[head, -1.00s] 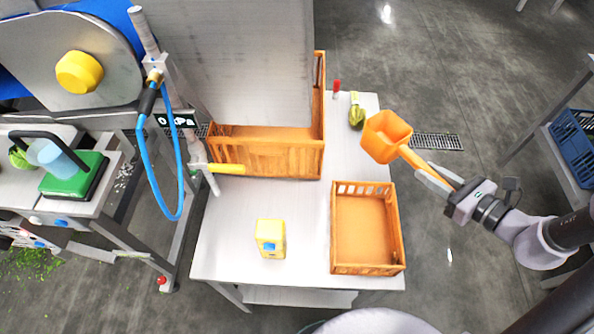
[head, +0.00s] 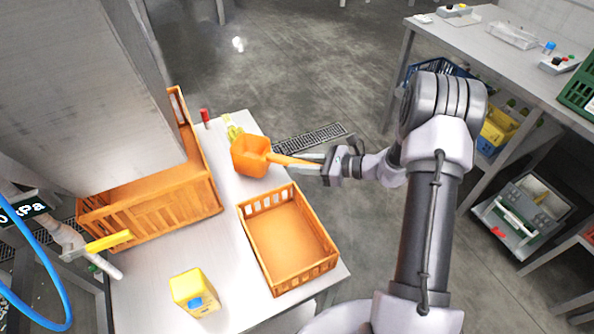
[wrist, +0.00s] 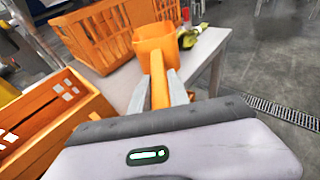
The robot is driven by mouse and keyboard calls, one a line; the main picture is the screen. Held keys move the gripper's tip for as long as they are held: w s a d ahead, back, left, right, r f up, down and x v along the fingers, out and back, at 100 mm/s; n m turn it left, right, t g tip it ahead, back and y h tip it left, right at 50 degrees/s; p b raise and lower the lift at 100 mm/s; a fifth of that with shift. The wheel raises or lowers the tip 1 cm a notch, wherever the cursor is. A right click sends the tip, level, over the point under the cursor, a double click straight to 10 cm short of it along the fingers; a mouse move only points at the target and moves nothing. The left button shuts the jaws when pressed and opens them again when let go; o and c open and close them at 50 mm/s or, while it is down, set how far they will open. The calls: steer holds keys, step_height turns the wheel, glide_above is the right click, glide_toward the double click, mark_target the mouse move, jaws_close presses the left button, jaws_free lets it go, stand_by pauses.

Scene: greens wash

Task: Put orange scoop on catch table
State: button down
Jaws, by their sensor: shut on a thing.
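The orange scoop (head: 250,156) is in my gripper (head: 318,163), which is shut on its handle. In the head view the scoop's bowl is over or at the far right part of the white catch table (head: 150,288); I cannot tell whether it touches the top. In the wrist view the scoop (wrist: 155,45) points away from my gripper (wrist: 160,90), its handle between the two fingers.
An empty orange crate (head: 325,262) stands on the table's right side. A larger orange crate (head: 160,212) is at the left under a grey chute. A yellow carton (head: 193,292) stands in front. A red-capped item (head: 205,117) and a green-yellow item (head: 232,128) lie at the far edge.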

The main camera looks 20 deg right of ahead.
steer(key=shift+f, duration=0.55)
steer(key=c, duration=1.3)
jaws_free()
steer(key=shift+o, duration=0.2)
